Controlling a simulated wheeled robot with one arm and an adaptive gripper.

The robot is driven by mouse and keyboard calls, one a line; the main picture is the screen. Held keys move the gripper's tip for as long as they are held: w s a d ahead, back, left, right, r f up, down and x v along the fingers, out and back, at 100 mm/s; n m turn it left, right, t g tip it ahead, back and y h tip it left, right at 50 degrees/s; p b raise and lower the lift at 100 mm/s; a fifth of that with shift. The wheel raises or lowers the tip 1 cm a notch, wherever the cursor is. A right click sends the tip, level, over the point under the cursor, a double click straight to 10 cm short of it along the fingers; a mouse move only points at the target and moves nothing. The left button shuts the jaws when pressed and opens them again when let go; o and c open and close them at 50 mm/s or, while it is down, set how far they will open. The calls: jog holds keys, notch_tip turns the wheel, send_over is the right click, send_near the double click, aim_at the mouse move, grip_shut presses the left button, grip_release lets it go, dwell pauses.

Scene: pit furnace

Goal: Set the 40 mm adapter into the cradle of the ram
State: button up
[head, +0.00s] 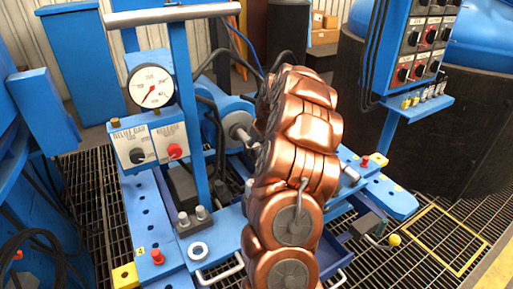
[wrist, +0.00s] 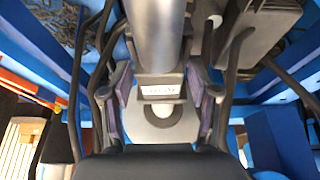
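The ram (head: 240,128) shows in the head view as a grey rod out of a blue cylinder body, left of my copper arm. My gripper is hidden behind the arm there. In the wrist view my gripper (wrist: 161,80) has its two fingers on either side of a grey block with a small pale label, which I take for the adapter (wrist: 160,90); the label is too blurred to read. A thick grey cylinder, likely the ram rod, lies directly beyond the block. I cannot make out the cradle or whether the block touches it.
The blue press frame (head: 186,110) carries a gauge (head: 150,86) and a switch box (head: 149,142). Hoses run behind the ram. A control panel (head: 416,45) stands at right.

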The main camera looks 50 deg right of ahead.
jog(key=shift+o, duration=0.7)
jog(key=shift+f, duration=0.1)
